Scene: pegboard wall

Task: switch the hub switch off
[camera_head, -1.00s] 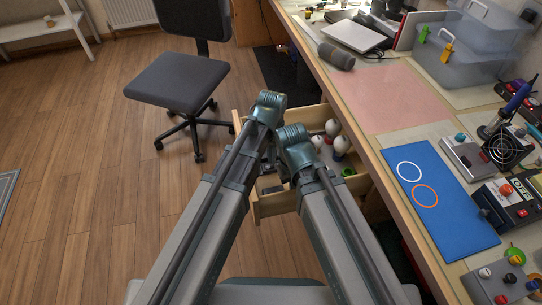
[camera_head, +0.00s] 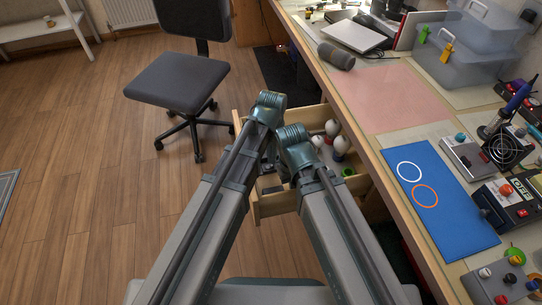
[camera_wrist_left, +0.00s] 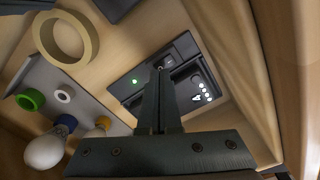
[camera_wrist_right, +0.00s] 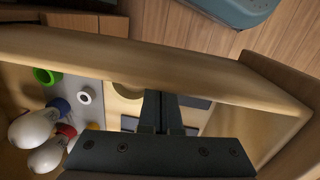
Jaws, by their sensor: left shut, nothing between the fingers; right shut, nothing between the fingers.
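The hub, a dark box (camera_wrist_left: 127,94) with a lit green light and a row of white marks, lies in the open wooden drawer in the left wrist view. A small dark switch (camera_wrist_left: 168,62) shows on it, just past my left fingertips; which way it is set I cannot tell. My left gripper (camera_wrist_left: 161,75) is shut and empty, over the hub; whether it touches the switch is unclear. My right gripper (camera_wrist_right: 153,95) is shut and empty, over the drawer near its wall. In the head view both grippers are mostly hidden by my arms.
The drawer (camera_head: 272,206) also holds light bulbs (camera_head: 332,128), a green ring (camera_wrist_left: 30,99) and a tape roll (camera_wrist_left: 66,38). The crowded desk (camera_head: 447,128) stands to the right. A chair (camera_head: 177,80) stands behind on open floor.

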